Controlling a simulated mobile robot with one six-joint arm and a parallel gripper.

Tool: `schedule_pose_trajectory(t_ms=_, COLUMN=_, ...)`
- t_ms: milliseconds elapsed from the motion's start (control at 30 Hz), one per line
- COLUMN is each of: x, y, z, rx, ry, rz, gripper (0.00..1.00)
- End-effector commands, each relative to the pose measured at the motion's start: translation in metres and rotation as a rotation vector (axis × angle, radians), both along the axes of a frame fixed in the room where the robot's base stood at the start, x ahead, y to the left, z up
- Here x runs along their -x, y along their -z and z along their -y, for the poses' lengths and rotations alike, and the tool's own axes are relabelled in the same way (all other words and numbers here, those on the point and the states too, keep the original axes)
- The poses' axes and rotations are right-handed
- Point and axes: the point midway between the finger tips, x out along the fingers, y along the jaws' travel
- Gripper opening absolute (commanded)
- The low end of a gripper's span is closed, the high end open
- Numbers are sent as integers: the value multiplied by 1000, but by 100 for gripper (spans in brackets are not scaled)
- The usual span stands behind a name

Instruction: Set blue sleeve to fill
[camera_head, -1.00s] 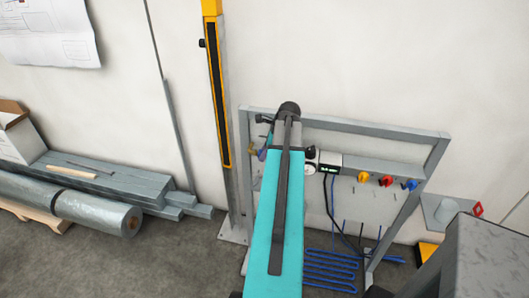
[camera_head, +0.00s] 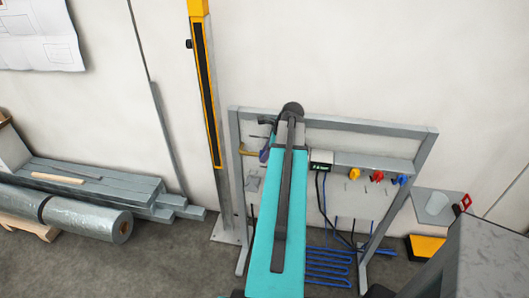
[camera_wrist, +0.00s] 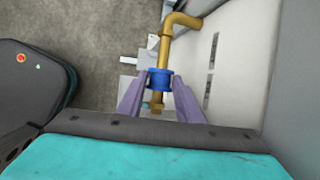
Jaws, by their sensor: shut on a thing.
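The blue sleeve (camera_wrist: 159,79) sits around a brass pipe (camera_wrist: 165,45) in the wrist view. My gripper (camera_wrist: 160,76) has its two purple fingers shut on the sleeve, one on each side. The pipe bends at its far end, and a short brass piece shows on the near side of the sleeve. In the head view my teal arm covers most of this spot. Only a bit of the brass pipe (camera_head: 247,153) shows left of the arm, at the grey frame. I cannot read any fill mark.
The grey frame (camera_head: 375,130) carries a small display (camera_head: 321,160) and yellow, red and blue knobs (camera_head: 377,176). Blue tubing (camera_head: 327,268) lies low behind it. A yellow post (camera_head: 205,90) stands left of the frame. Wrapped rolls (camera_head: 95,217) and grey beams lie at far left.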

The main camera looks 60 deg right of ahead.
Motion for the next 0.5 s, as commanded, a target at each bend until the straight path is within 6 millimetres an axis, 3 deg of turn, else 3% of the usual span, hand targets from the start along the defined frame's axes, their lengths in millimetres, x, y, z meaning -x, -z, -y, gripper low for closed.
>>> schedule_pose_trajectory(t_ms=233, x=1, y=1, z=1, rx=7, ry=1, rz=-9, gripper=0)
schedule_pose_trajectory(t_ms=267, x=1, y=0, z=1, rx=7, ry=1, rz=-9, gripper=35)
schedule_pose_trajectory(t_ms=300, x=1, y=1, z=0, rx=7, ry=0, rz=-9, gripper=42)
schedule_pose_trajectory(t_ms=500, x=-3, y=0, z=-2, rx=5, ry=-5, rz=-7, gripper=45)
